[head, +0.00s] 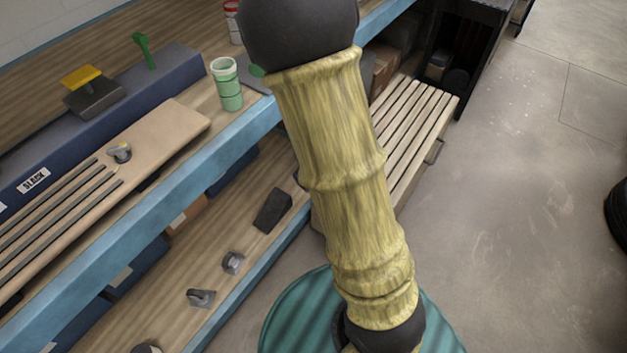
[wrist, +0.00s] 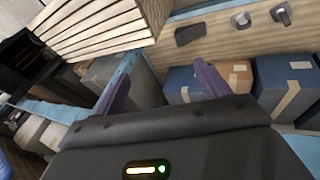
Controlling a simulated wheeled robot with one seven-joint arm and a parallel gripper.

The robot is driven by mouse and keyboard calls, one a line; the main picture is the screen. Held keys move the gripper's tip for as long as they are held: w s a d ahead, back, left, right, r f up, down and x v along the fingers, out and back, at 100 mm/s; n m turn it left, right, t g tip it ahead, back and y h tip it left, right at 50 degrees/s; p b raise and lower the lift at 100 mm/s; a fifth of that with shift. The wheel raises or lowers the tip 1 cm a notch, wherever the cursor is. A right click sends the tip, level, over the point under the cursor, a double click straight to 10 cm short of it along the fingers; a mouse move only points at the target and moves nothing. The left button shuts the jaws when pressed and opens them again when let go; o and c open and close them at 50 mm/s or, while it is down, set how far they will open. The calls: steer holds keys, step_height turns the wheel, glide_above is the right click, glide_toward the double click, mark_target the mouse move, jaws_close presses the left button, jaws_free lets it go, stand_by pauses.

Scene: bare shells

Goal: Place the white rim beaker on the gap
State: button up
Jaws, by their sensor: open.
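A green beaker with a white rim (head: 227,85) stands upright on the blue-edged workbench (head: 192,165) in the head view, close to the bench's front edge and left of my arm. My gripper (wrist: 163,62) shows in the wrist view with its two purple fingers apart and nothing between them. It points toward a slatted wooden piece and a lower shelf, away from the beaker. The beaker is not in the wrist view. My arm hides my gripper in the head view. I cannot tell which spot is the gap.
A red and white container (head: 233,22) stands farther back. A long blue block (head: 100,118) carries a yellow-handled tool and a green-handled tool. A tan board (head: 165,135) with dark rods lies before it. Small metal parts sit on the lower shelf (head: 215,260).

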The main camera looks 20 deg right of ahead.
steer(key=s+a+r+m+g+y, duration=0.1)
steer(key=s+a+r+m, duration=0.3)
steer(key=s+r, duration=0.4)
steer(key=shift+s+a+r+m+g+y, duration=0.2)
steer(key=shift+r+m+g+y, duration=0.25)
steer(key=shift+m+y, duration=0.2)
steer(key=shift+r, duration=0.1)
steer(key=w+p+v, duration=0.1)
steer(key=p+v, duration=0.5)
steer(key=p, duration=0.1)
steer(key=shift+w+r, duration=0.2)
steer(key=shift+r, duration=0.3)
